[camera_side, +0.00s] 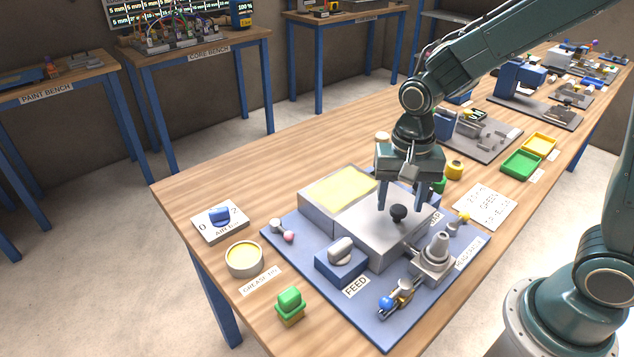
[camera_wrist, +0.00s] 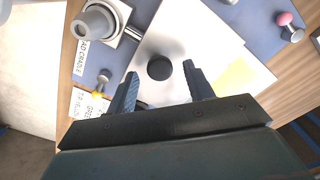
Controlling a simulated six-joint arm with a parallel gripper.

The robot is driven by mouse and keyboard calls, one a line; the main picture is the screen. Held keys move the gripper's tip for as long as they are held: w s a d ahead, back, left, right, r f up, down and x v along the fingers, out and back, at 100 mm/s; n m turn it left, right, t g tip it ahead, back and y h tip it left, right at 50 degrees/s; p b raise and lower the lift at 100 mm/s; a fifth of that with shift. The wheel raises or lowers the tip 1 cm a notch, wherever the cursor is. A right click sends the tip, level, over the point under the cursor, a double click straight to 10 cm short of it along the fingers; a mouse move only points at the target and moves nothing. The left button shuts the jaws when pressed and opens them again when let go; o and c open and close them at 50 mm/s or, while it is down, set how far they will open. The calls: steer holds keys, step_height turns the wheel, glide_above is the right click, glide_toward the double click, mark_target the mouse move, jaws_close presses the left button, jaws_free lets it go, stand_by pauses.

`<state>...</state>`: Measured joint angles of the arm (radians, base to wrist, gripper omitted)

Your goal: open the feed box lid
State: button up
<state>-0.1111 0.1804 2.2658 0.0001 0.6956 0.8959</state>
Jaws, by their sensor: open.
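The feed box (camera_side: 375,245) is a grey metal box on a blue base plate, behind the FEED label. Its flat grey lid (camera_side: 365,221) carries a black round knob (camera_side: 398,212). The lid looks closed. In the wrist view the knob (camera_wrist: 160,68) stands on the pale lid (camera_wrist: 190,35), ahead of the fingers and between their lines. My gripper (camera_side: 401,207) is open, its fingers pointing down over the lid around the knob's place. In the wrist view my gripper (camera_wrist: 160,82) holds nothing. I cannot tell the exact height of the fingertips over the lid.
Beside the lid lies a yellow-topped section (camera_side: 345,187). A grey switch block (camera_side: 341,252), a grey cone-shaped fitting (camera_side: 436,252) and a blue-knobbed valve (camera_side: 394,299) stand close by. A grease tin (camera_side: 244,259) and a green block (camera_side: 290,304) are at the front left.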

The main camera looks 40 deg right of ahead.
steer(key=shift+f, duration=0.65)
steer(key=shift+c, duration=0.2)
jaws_close()
steer(key=w, duration=1.1)
steer(key=shift+w+r, duration=0.1)
steer(key=shift+w, duration=0.2)
steer(key=shift+o, duration=0.2)
jaws_free()
step_height(320, 180, up, 14)
